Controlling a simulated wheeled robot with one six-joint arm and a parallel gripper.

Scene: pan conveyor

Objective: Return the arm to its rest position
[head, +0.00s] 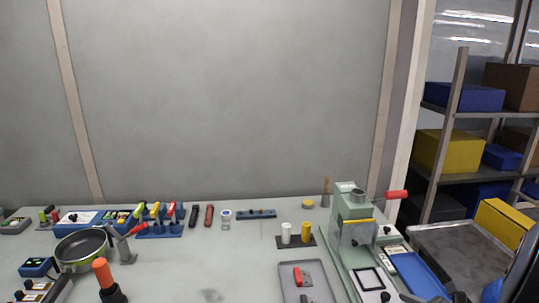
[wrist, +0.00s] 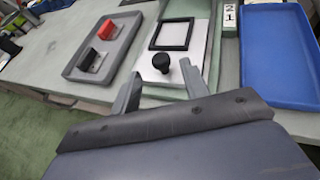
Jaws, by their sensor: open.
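My gripper (wrist: 161,74) is open and empty in the wrist view, its two grey fingers spread apart. They point toward the near edge of a white plate (wrist: 152,73) with a black square frame and a black knob. I cannot tell the exact gap between fingers and plate. In the head view, a dark blue part of my arm (head: 520,272) shows at the lower right edge; my gripper is not visible there.
A grey tray (wrist: 127,33) with a red and a black block lies left of the plate, a blue tray (wrist: 278,60) right. A green press (head: 352,228) with a red handle stands on the bench. A pan (head: 82,247) sits far left. Shelves (head: 470,115) stand right.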

